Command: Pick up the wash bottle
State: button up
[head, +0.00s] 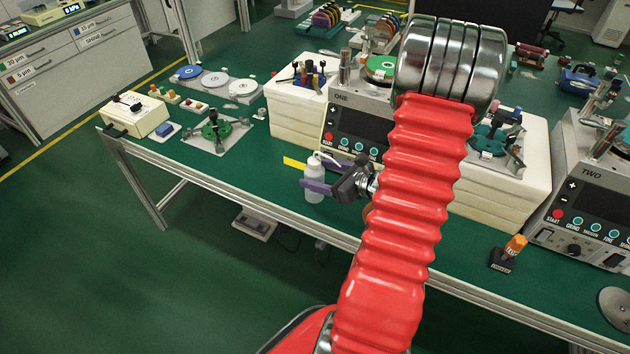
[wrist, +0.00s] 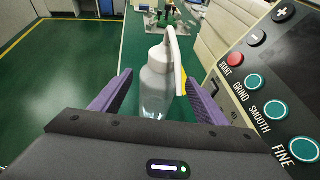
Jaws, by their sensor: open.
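The wash bottle (head: 314,182) is a small translucent white bottle with a bent spout, standing upright on the green bench top near its front edge. It also shows in the wrist view (wrist: 157,88), upright, with its white spout bending over to the right. My gripper (head: 322,174) has two purple fingers, open, with one on each side of the bottle. In the wrist view the fingers (wrist: 155,95) stand apart to the left and right of the bottle, with a gap visible on the left. The bottle's base is partly hidden by the gripper body.
The machine marked ONE (head: 357,130) stands close behind and right of the bottle. A yellow strip (head: 295,163) lies beside it. White stacked blocks (head: 297,115) stand behind. An orange-topped item (head: 508,253) is at right.

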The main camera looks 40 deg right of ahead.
jog(key=shift+w+f, duration=0.15)
jog(key=shift+w, duration=0.15)
jog(key=shift+x, duration=2.65)
jog(key=shift+a, duration=0.15)
jog(key=shift+s, duration=0.1)
jog(key=shift+c, duration=0.5)
jog(key=c, duration=1.3)
notch_tip(320, 180, up, 10)
